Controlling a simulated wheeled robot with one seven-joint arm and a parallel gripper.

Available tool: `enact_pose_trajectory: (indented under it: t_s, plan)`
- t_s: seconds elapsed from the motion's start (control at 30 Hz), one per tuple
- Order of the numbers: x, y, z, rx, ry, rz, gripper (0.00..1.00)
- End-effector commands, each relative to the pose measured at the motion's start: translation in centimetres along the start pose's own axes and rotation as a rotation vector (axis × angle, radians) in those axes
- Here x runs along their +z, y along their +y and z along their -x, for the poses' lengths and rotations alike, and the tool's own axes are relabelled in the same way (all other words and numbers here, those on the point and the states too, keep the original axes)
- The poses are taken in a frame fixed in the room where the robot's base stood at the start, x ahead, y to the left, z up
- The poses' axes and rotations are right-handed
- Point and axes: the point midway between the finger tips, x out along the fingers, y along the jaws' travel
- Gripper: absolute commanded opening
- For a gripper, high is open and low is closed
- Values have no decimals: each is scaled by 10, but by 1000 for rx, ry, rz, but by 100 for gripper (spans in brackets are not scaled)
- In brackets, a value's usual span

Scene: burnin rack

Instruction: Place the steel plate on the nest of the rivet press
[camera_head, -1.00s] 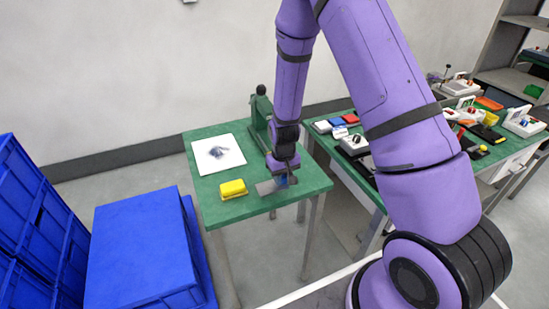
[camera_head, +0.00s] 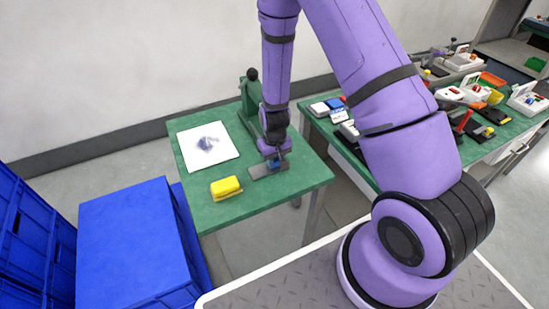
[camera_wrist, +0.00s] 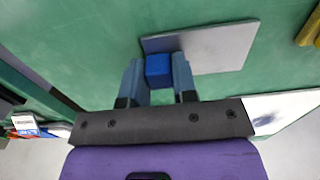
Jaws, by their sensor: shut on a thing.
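The steel plate is a flat grey rectangle with a blue block on it; it shows at my gripper in the head view (camera_head: 262,171) and from above in the wrist view (camera_wrist: 218,48). My gripper (camera_head: 274,163) is shut on the blue block, with one finger on each side of it in the wrist view (camera_wrist: 158,72). The plate is over the green table, near its right edge; I cannot tell whether it touches the top. The green rivet press (camera_head: 249,102) stands behind my gripper, partly covered by my arm. Its nest is hidden.
A white sheet (camera_head: 190,153) with a dark smudged thing and a yellow block (camera_head: 226,187) are on the green table (camera_head: 215,215). Blue crates (camera_head: 130,240) stand at left. A second green table at right (camera_head: 490,148) is crowded with devices. Bare tabletop lies at the front.

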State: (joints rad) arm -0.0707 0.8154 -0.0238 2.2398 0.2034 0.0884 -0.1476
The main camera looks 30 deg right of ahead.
Motion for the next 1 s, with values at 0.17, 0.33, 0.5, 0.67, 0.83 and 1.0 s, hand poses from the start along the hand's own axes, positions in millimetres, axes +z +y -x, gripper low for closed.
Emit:
enact_pose_trajectory:
  t_s: [0.17, 0.33, 0.5, 0.67, 0.83, 1.0]
  plan:
    - [0, 0, 0, 0, 0, 1, 1]
    - [0, 0, -2, 0, 0, 1, 44]
    - [0, 0, -2, 0, 0, 1, 52]
    - [0, 0, -1, 0, 0, 1, 52]
    - [-1, 0, 11, 0, 2, 2, 52]
    - [-1, 0, 38, 0, 5, 3, 52]
